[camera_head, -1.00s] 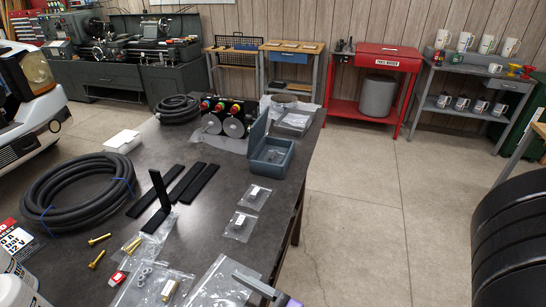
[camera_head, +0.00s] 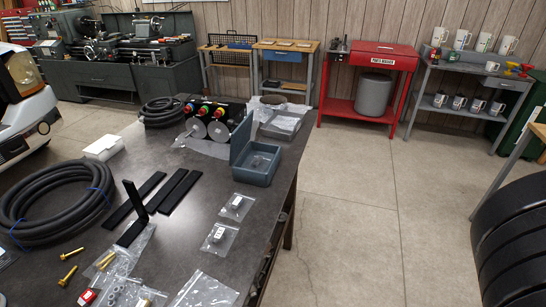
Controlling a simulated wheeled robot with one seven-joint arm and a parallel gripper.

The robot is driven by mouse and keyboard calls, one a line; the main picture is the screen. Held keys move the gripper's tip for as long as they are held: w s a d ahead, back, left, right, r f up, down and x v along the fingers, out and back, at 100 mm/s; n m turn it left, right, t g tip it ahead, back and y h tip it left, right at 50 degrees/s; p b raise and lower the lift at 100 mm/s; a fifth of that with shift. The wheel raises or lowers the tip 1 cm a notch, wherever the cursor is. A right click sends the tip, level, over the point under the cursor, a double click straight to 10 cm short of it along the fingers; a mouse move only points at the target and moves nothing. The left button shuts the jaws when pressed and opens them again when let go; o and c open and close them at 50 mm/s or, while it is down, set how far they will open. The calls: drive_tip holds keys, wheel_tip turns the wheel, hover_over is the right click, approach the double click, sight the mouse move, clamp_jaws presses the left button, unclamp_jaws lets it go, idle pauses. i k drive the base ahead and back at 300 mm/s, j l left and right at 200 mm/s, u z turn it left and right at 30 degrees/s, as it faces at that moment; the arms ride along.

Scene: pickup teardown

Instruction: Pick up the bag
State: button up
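Several clear plastic bags lie on the dark table. A small bag with a dark part (camera_head: 237,207) lies near the table's right edge. A similar bag (camera_head: 220,237) lies just in front of it. A larger clear bag (camera_head: 205,291) is cut off by the bottom edge of the view. Another bag (camera_head: 106,258) holds brass-coloured parts, and one with rings (camera_head: 117,294) lies at the bottom left. I cannot tell which bag the task names. My gripper is not in view.
The table (camera_head: 186,250) bears a coiled black hose (camera_head: 48,231), black bars (camera_head: 180,190), a blue-grey open box (camera_head: 258,172) and a gauge unit (camera_head: 215,120). Open concrete floor (camera_head: 350,230) lies right of the table. Black tyres (camera_head: 512,240) stand at the far right.

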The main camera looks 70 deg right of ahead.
sight(257, 163)
drive_tip(key=k+l+z, duration=0.1)
drive_tip(key=l, duration=0.3)
drive_tip(key=k+l+z, duration=0.1)
drive_tip(key=l, duration=0.25)
drive_tip(key=k+l+z, duration=0.1)
drive_tip(key=l, duration=0.3)
drive_tip(key=k+l+z, duration=0.1)
drive_tip(key=l, duration=0.3)
